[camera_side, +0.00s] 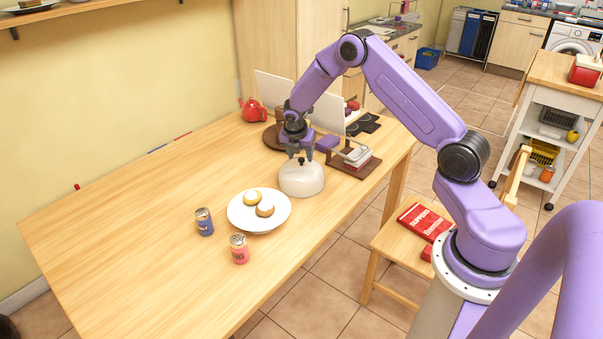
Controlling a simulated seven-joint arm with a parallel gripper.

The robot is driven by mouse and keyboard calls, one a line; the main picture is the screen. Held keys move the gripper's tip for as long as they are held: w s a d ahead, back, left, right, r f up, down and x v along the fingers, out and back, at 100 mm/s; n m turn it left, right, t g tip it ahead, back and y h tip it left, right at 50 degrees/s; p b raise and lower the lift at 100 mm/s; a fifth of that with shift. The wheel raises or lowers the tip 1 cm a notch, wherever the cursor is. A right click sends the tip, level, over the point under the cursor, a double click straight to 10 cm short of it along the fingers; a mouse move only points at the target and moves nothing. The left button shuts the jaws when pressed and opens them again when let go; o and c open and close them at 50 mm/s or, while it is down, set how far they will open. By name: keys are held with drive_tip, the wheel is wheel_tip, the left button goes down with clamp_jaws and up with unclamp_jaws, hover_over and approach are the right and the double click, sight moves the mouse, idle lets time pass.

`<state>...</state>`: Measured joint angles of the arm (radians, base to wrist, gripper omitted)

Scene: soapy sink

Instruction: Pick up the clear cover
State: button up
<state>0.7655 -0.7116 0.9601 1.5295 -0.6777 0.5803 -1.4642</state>
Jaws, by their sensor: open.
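The clear cover (301,181) is a pale, see-through dome with a small dark knob on top. It rests on the wooden table, just behind and to the right of a white plate (242,221) that holds two round pastries. My gripper (300,155) points down right over the cover, with its open fingertips at the height of the knob, one to each side of it. I cannot tell whether the fingers touch the knob.
A brown tray with stacked items (352,160) is right of the cover. A red teapot (253,110) stands behind. The table's left side is clear.

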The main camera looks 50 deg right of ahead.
drive_tip(key=shift+x, duration=0.9)
clamp_jaws()
drive_tip(key=shift+r, duration=0.1)
